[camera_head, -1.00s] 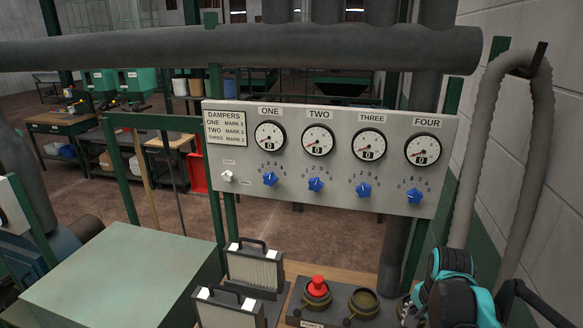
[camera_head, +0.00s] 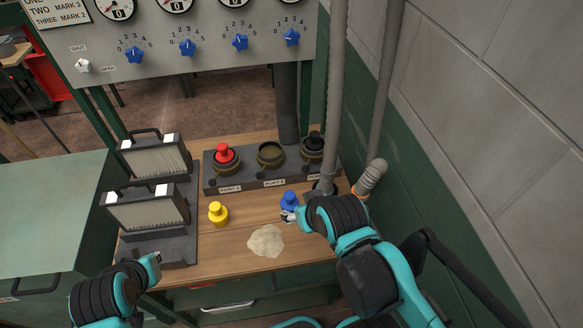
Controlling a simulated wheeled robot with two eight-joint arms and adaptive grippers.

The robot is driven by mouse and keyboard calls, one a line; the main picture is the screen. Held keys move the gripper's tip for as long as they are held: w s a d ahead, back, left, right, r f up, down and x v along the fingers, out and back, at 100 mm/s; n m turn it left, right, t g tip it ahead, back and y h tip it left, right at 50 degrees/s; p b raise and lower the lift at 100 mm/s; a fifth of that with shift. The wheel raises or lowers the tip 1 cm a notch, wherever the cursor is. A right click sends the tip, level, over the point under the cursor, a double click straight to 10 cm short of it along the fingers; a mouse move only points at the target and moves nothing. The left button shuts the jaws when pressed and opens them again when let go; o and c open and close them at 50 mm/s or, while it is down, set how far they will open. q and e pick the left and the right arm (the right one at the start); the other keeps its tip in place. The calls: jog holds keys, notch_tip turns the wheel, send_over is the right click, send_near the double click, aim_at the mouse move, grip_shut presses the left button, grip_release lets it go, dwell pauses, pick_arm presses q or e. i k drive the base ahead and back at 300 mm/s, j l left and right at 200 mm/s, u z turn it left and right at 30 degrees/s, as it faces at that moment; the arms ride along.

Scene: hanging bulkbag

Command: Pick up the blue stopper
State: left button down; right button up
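The blue stopper (camera_head: 289,200) stands on the wooden bench top, in front of the port block and left of the grey hose. My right gripper (camera_head: 287,216) is at the near side of the blue stopper, very close to it; whether it touches is too small to tell. Its fingers are small and partly hidden by my wrist, so their opening does not show clearly. My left gripper (camera_head: 155,260) is at the lower left, near the front edge of the bench, away from the stopper. Its finger opening cannot be made out.
A yellow stopper (camera_head: 218,212) stands left of a pale powder heap (camera_head: 266,241). The port block (camera_head: 265,170) holds a red stopper (camera_head: 224,154) at left, an open middle port and a dark right port. Two filter panels (camera_head: 148,208) stand left. A grey hose (camera_head: 334,100) hangs by the right wall.

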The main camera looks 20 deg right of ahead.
aim_at(289, 202)
jog(key=z, duration=0.75)
jog(key=j+z, duration=0.15)
jog(key=z, duration=0.25)
jog(key=j+z, duration=0.1)
jog(key=z, duration=0.35)
jog(key=k+j+z, duration=0.1)
jog(key=z, duration=0.3)
jog(key=k+z, duration=0.1)
jog(key=z, duration=0.35)
